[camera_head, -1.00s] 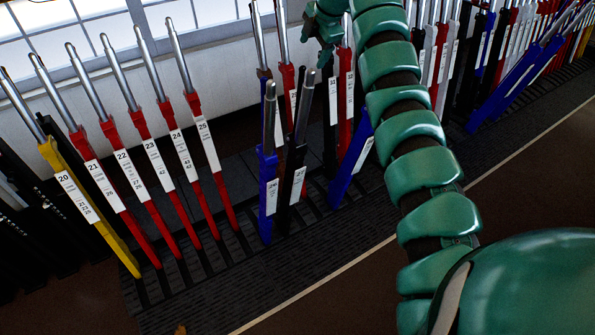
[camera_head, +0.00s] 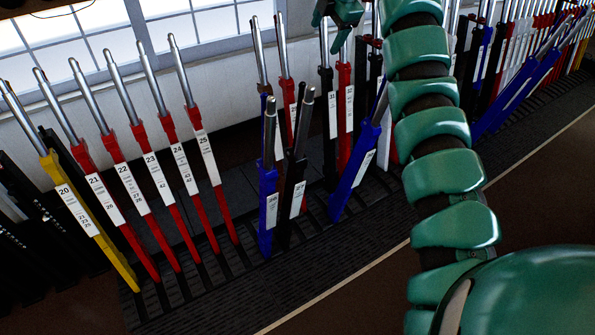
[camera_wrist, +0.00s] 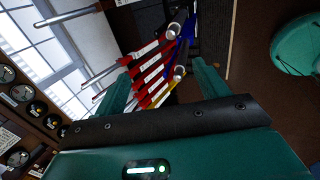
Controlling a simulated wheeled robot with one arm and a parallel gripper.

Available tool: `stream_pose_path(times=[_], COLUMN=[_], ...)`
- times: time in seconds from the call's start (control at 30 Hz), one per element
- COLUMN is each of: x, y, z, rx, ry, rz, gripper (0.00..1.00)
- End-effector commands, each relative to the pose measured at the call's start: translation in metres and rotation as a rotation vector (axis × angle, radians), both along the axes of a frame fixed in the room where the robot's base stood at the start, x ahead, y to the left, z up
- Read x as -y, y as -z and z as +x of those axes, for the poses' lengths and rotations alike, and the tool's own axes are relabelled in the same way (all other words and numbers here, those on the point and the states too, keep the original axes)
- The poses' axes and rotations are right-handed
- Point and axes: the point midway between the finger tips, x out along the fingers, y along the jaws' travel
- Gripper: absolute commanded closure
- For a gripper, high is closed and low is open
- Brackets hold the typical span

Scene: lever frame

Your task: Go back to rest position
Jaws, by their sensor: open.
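My gripper shows in the wrist view (camera_wrist: 160,85) with its two green fingers wide apart and no lever between them that I can see held. In the head view my green arm rises along the right side, and the part at its top (camera_head: 338,10) is cut off by the upper edge. The lever frame stands below and behind it. A blue lever (camera_head: 352,165) leans toward the right beside the arm. A blue lever (camera_head: 268,200) and a black lever (camera_head: 292,190) stand together left of it, tilted forward. I see no contact between the gripper and a lever.
Red levers (camera_head: 130,180) numbered 21 to 25 and a yellow lever (camera_head: 85,215) marked 20 stand at the left. More levers (camera_head: 515,85) fill the back right. Windows (camera_head: 120,30) line the wall. The brown floor (camera_head: 400,295) in front is clear. Round gauges (camera_wrist: 22,93) show in the wrist view.

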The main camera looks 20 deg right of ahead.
Motion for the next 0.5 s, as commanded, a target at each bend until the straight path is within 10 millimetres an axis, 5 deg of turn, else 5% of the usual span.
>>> stream_pose_path(times=[0.2, 0.5], x=[0.004, 0.003], y=[-0.022, -0.026], z=[-0.008, -0.013], rx=[0.000, -0.002], ry=[0.003, 0.002], rz=[-0.001, 0.000], gripper=[0.27, 0.27])
